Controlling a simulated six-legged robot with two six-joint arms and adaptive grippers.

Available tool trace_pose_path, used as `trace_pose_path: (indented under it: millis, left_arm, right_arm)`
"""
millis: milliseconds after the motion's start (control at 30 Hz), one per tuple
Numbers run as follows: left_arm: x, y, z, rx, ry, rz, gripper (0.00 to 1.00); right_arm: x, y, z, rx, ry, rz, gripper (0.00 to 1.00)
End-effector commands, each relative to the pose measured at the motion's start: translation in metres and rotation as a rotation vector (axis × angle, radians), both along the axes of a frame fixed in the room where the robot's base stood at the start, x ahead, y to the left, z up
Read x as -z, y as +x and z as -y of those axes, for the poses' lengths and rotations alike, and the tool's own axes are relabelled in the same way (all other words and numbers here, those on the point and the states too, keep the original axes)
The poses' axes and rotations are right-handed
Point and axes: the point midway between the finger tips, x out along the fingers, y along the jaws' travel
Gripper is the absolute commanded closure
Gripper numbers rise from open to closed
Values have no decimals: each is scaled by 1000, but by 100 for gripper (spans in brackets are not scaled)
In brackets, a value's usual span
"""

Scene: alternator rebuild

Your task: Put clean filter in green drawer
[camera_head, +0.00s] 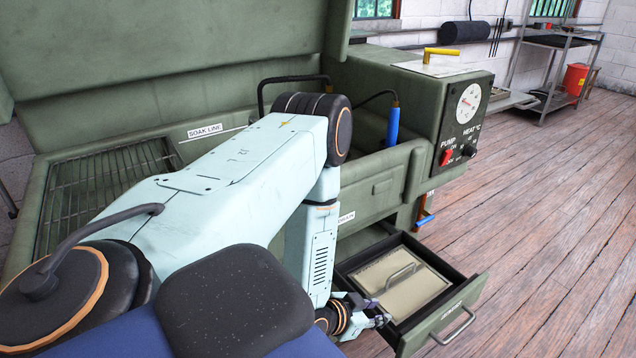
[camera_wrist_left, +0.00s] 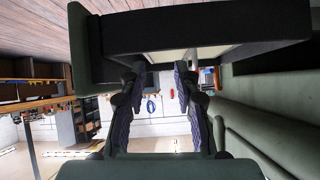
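The green drawer (camera_head: 440,327) is pulled out from the lower front of the green machine, with a dark inside and a metal handle on its front. A flat beige filter panel (camera_head: 421,288) with a grey handle lies inside it. My left gripper (camera_head: 382,312) is low at the drawer's left side, close to its edge, and no longer over the filter's middle. In the left wrist view my left gripper (camera_wrist_left: 157,98) has its two fingers apart with nothing between them. The drawer (camera_wrist_left: 190,32) fills the top of that view. My right gripper is not in view.
The green washer (camera_head: 400,78) has a raised lid, a grate (camera_head: 105,190) at left, a blue-handled tool (camera_head: 392,125) and a gauge panel (camera_head: 462,110). A metal cart (camera_head: 555,75) and a red bucket (camera_head: 576,79) stand at the back right. The plank floor (camera_head: 560,220) is clear at right.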

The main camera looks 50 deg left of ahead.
Motion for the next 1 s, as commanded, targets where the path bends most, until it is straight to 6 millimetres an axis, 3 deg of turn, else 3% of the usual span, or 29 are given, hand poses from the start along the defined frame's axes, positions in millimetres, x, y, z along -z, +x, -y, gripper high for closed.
trace_pose_path:
  millis: [33,100,200,300,433,567,1000]
  left_arm:
    - [12,-21,25,13,-35,-113,69]
    - [26,-58,51,4,-73,-286,69]
    - [38,-121,77,-31,-95,-535,69]
    - [38,-181,87,-85,-82,-746,69]
    - [31,-232,88,-150,-51,-910,69]
    - [27,-249,86,-178,-38,-965,69]
    - [27,-248,86,-178,-39,-963,69]
  right_arm:
    - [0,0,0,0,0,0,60]
    - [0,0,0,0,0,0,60]
    - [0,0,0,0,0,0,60]
    - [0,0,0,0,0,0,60]
    - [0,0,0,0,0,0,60]
    - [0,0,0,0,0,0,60]
    - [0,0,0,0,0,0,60]
